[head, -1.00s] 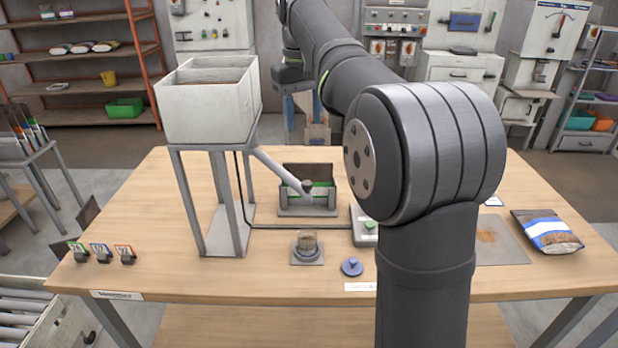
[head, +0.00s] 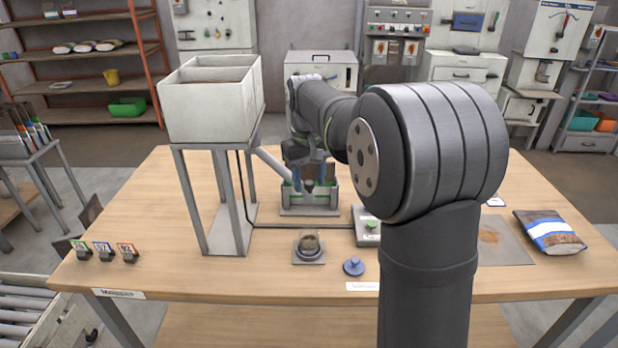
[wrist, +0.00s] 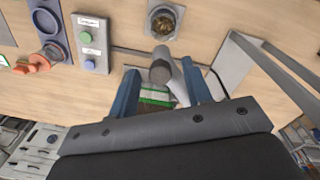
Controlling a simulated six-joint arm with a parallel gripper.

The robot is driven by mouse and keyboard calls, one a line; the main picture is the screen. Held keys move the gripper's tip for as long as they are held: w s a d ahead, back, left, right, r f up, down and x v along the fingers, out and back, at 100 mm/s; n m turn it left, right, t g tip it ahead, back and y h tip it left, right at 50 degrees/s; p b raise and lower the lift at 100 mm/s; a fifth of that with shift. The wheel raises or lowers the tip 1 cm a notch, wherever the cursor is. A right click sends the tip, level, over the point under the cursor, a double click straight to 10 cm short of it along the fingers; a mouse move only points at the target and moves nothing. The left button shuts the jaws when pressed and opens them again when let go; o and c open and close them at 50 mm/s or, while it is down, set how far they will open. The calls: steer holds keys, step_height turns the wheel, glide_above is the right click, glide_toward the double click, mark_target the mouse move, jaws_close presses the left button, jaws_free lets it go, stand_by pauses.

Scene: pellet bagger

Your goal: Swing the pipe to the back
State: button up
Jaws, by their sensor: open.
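The grey pipe (head: 271,161) slants down from the white hopper (head: 208,100) toward the green-edged holder (head: 310,208) on the table. My gripper (head: 310,184) is open, fingers pointing down, at the pipe's lower end above the holder. In the wrist view the pipe's round end (wrist: 161,68) shows between and just beyond the two blue fingers of my gripper (wrist: 163,82). I cannot tell whether a finger touches it. In the head view my wrist and fingers partly cover the pipe's lower end.
The hopper's legs (head: 236,215) stand to the left. A filled bag (head: 549,232) lies at the right.

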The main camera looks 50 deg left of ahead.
jaws_close()
steer(key=shift+w, duration=0.1)
steer(key=shift+w+a+n, duration=0.1)
steer(key=shift+w+n, duration=0.2)
steer(key=shift+w, duration=0.15)
steer(key=shift+w+a+n+y, duration=0.15)
steer(key=shift+w+a+n, duration=3.25)
steer(key=shift+a, duration=0.2)
steer(key=shift+w+a+n+y, duration=0.15)
steer(key=shift+w+a+n, duration=3.2)
steer(key=shift+a, duration=0.4)
